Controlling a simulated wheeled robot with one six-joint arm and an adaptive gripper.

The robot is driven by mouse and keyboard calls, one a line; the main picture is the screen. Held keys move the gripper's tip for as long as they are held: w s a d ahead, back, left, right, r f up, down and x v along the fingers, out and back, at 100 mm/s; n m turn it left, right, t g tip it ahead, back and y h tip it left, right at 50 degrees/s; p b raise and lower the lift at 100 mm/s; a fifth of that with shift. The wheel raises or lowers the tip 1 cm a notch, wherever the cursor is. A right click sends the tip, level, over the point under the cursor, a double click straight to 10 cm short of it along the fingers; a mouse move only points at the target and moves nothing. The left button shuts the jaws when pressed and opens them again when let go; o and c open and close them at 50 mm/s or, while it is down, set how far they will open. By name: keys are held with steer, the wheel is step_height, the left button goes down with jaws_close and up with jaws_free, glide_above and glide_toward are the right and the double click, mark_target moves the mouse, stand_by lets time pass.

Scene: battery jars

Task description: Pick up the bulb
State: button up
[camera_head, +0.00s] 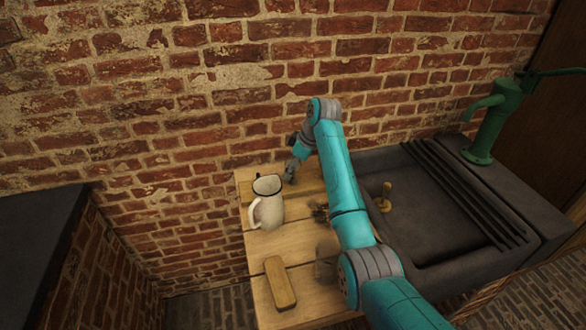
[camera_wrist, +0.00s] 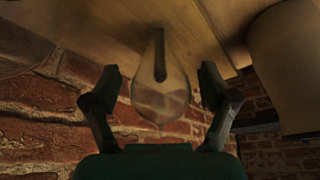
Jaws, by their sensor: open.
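The bulb (camera_wrist: 160,98) is a clear, pear-shaped glass with a dark stem inside, in the middle of the wrist view. My gripper (camera_wrist: 160,73) is open, with one finger on each side of the bulb. Gaps show between the glass and both fingers, and I cannot tell how deep the bulb sits between them. In the head view my gripper (camera_head: 291,172) is low over the back of the wooden table (camera_head: 262,247), near the brick wall. I cannot make out the bulb in the head view.
A white enamel jug (camera_head: 268,212) stands just in front of my gripper; a pale vessel (camera_wrist: 287,70) fills the wrist view's right side. A wooden block (camera_head: 280,283) lies at the table's front. The dark sink (camera_head: 450,250) with a green pump (camera_head: 490,125) is right.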

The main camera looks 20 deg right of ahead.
steer(key=c, duration=1)
